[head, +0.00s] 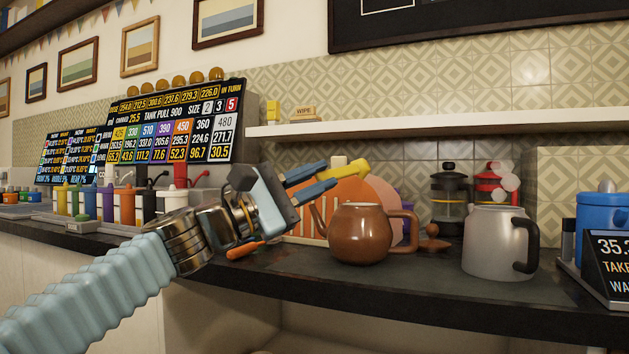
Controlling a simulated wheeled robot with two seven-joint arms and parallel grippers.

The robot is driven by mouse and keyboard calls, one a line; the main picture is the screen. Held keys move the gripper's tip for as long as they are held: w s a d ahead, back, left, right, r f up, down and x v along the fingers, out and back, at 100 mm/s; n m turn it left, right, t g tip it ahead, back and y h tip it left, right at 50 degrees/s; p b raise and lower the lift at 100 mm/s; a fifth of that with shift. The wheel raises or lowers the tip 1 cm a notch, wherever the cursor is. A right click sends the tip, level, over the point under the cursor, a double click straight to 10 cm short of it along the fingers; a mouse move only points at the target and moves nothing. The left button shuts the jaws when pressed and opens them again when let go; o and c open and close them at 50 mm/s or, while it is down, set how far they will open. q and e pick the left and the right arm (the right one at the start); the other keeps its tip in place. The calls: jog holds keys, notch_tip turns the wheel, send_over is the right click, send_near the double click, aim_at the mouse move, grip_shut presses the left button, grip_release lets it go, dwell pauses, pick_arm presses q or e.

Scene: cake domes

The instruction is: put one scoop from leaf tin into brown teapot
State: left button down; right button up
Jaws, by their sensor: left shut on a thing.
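The brown teapot (358,236) stands upright on the dark counter, its spout to the left and its handle to the right. Its top looks open, and a brown lid (432,243) lies on the counter to its right. My left gripper (327,176) is above and left of the teapot in the picture. Its blue fingers are shut on a yellow thing (352,169), which looks like the scoop's handle. The scoop's bowl and any contents cannot be made out. I cannot identify the leaf tin for certain. My right gripper is not in view.
A grey metal jug (495,243) stands right of the teapot. A blue canister (603,213) and a display (612,262) are at the right edge. French presses (450,200) stand behind. Several coloured bottles (105,205) line the left counter. A white shelf (400,127) runs above.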

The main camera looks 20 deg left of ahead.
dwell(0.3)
pick_arm(q)
jog(key=shift+r, duration=0.25)
jog(key=d+r+m+g+y+p, duration=0.2)
jog(key=m+y+p, duration=0.5)
jog(key=p, duration=0.5)
jog(key=d+r+m+g+y+p, duration=0.2)
jog(key=m+g+y+p, duration=0.3)
jog(key=p, duration=0.8)
jog(key=m+y, duration=0.2)
jog(key=m, duration=0.1)
jog(key=shift+s+r+m, duration=0.2)
jog(key=shift+r+m, duration=0.1)
jog(key=shift+r, duration=0.1)
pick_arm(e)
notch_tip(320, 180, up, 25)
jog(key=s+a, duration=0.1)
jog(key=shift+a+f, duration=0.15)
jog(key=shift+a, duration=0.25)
pick_arm(q)
jog(key=shift+d, duration=0.1)
